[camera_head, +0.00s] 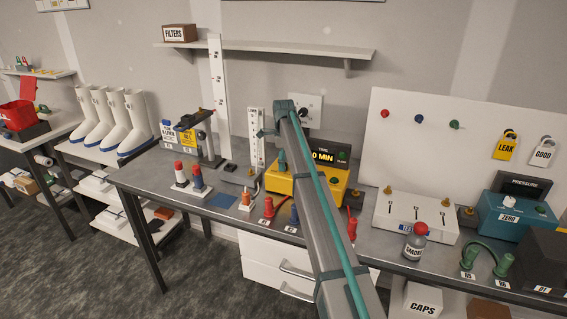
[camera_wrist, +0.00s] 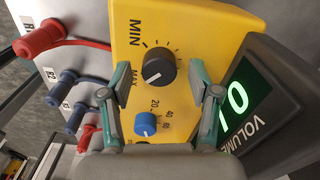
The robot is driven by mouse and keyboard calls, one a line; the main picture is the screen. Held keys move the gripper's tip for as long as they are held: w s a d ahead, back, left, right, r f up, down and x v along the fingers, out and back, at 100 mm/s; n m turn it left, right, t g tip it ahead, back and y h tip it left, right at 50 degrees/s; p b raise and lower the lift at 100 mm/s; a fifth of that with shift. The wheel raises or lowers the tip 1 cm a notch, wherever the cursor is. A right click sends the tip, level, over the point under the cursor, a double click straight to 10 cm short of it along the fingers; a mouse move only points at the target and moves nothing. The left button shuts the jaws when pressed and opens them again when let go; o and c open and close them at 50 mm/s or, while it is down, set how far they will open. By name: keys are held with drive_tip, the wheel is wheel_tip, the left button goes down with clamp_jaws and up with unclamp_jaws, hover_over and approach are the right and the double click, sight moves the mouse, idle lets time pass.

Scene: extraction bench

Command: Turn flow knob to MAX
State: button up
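The black flow knob (camera_wrist: 160,66) sits on the yellow panel (camera_wrist: 185,25) in the wrist view, with a pale pointer line on its face towards the lower left. MIN is printed to its upper left and MAX to its left. My gripper (camera_wrist: 160,75) is open and empty. Its two fingers show on either side of the knob with gaps, and I cannot tell how far above the panel they are. In the head view the yellow unit (camera_head: 322,195) stands on the bench, and my arm hides the knob.
A blue knob (camera_wrist: 145,124) with a number scale is below the black knob, between the fingers. A dark volume display (camera_wrist: 262,95) rises at the right. Red and blue cable plugs (camera_wrist: 68,85) are on the left. In the head view, a smoke bottle (camera_head: 414,242) stands to the right.

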wheel_tip(320, 180, up, 12)
idle(0.8)
